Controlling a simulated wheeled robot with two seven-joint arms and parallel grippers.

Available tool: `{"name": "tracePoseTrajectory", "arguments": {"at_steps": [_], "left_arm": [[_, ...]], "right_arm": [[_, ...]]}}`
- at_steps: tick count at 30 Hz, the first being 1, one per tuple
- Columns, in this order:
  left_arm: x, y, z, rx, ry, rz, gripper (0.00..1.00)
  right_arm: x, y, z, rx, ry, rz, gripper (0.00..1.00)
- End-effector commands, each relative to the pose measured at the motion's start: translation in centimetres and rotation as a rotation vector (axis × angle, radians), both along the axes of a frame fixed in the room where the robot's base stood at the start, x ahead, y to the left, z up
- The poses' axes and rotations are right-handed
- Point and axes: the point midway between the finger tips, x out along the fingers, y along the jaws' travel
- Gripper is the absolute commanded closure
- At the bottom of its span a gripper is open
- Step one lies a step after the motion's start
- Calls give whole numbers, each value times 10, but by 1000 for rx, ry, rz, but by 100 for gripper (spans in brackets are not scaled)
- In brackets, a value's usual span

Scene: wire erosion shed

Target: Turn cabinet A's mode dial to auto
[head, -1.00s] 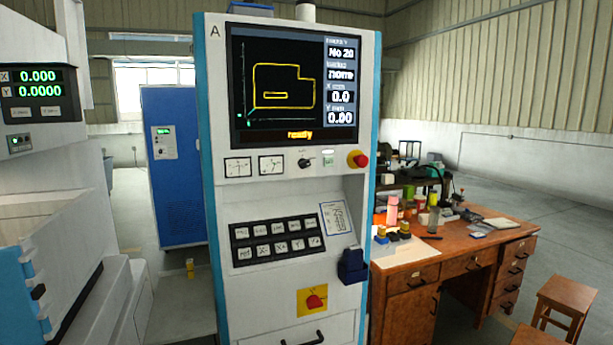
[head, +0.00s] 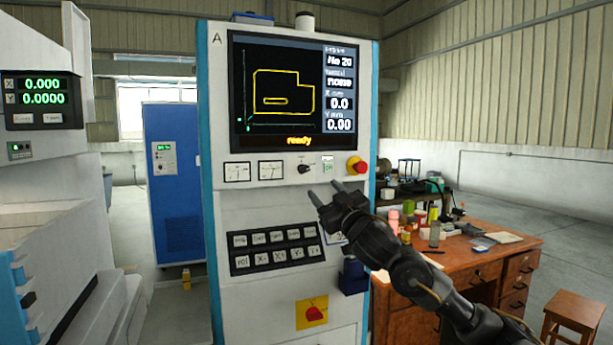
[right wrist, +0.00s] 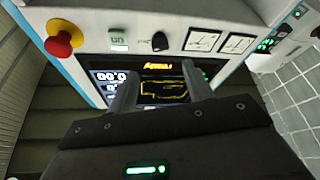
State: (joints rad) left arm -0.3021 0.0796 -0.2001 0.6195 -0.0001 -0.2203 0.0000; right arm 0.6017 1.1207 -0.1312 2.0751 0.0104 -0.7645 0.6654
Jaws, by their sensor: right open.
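Cabinet A (head: 290,205) stands upright in the middle of the head view, with the letter A at its top left. Its mode dial (head: 305,169) is a small black knob on the strip below the screen, between two gauges and a small green-marked label. The dial also shows in the right wrist view (right wrist: 159,41), where the cabinet appears upside down. My right gripper (head: 325,191) is open and empty, a little below and right of the dial and apart from it. The dial's marked positions are too small to read. My left gripper is out of view.
A red emergency button (head: 357,166) on a yellow base sits right of the dial. The screen (head: 290,95) reads "ready". A black key panel (head: 278,249) and a red switch on a yellow plate (head: 312,314) are lower down. A cluttered wooden desk (head: 480,265) stands at right.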

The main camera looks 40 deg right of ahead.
Motion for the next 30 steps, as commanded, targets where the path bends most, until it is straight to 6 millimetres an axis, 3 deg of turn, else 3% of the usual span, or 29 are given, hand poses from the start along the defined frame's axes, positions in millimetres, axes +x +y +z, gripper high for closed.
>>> {"name": "tracePoseTrajectory", "arguments": {"at_steps": [5, 18, 24, 30], "left_arm": [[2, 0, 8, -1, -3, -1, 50], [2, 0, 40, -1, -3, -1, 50], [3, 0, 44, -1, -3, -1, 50], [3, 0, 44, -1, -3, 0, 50]], "right_arm": [[13, -3, 8, 3, 0, -1, 49], [83, -17, 35, 3, 2, -1, 49], [97, -20, 38, 1, 3, -1, 49], [99, -20, 37, 0, 3, -1, 49]]}}
